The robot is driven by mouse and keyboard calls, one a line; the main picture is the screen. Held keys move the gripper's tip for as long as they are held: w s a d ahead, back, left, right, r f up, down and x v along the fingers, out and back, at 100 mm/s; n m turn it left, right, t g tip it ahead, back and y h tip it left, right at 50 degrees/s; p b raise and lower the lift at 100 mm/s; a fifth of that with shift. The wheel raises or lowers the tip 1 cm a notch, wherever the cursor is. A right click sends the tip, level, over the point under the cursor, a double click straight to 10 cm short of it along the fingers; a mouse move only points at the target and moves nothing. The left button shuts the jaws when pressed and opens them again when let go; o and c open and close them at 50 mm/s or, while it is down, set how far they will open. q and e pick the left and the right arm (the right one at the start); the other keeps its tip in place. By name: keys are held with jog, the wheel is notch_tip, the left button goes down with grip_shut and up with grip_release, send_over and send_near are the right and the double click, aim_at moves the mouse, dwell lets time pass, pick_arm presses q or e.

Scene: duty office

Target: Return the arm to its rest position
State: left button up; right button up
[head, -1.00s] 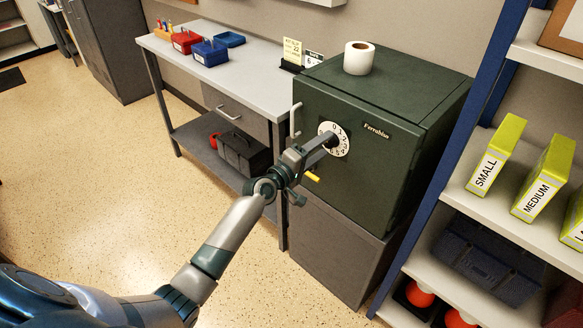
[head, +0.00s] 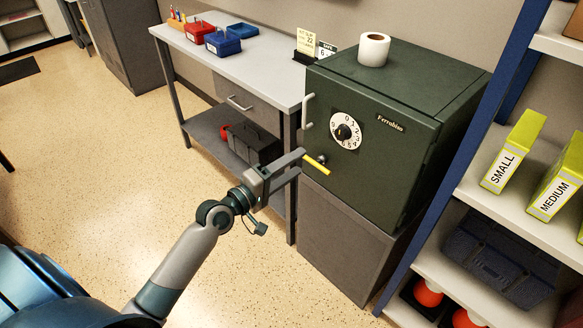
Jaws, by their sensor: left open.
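My left arm comes in from the lower left. Its gripper (head: 300,163) is open and empty in front of the lower left part of the safe's door. The dark green safe (head: 400,175) stands on a grey base with its door shut. Its white numbered dial (head: 346,131) is in full view, above and right of the gripper. A yellow lever (head: 317,166) shows just right of the fingertips. I cannot tell whether the fingers touch it. My right gripper is not in view.
A grey workbench (head: 270,85) with red and blue bins stands left of the safe. A paper roll (head: 374,49) sits on the safe. A blue-framed shelf (head: 505,205) with labelled yellow boxes is at the right. The speckled floor (head: 100,180) at left is clear.

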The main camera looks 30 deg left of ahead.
pick_arm(q)
jog(key=shift+s, duration=0.15)
dwell(0.4)
jog(key=s+f+m+g+y, duration=0.1)
jog(key=s+f+m+g, duration=0.15)
jog(key=f, duration=0.85)
jog(key=s+f+m+g+y, duration=0.1)
jog(key=s+f+y, duration=0.15)
jog(key=f, duration=0.95)
jog(key=s+f+m+g+y, duration=0.15)
jog(key=s+f, duration=0.25)
jog(key=f, duration=0.7)
jog(key=s+d+f+m+g, duration=0.2)
jog(key=s+d+f+m, duration=0.1)
jog(key=s+f, duration=0.5)
jog(key=s+d+f+m+g, duration=0.2)
jog(key=s+d+f+m, duration=0.1)
jog(key=s+f, duration=0.5)
jog(key=s+d+f+m+g, duration=0.2)
jog(key=s+d+f+m, duration=0.1)
jog(key=s+f, duration=0.6)
jog(key=s+d, duration=0.1)
jog(key=s, duration=0.2)
jog(key=shift+m, duration=0.3)
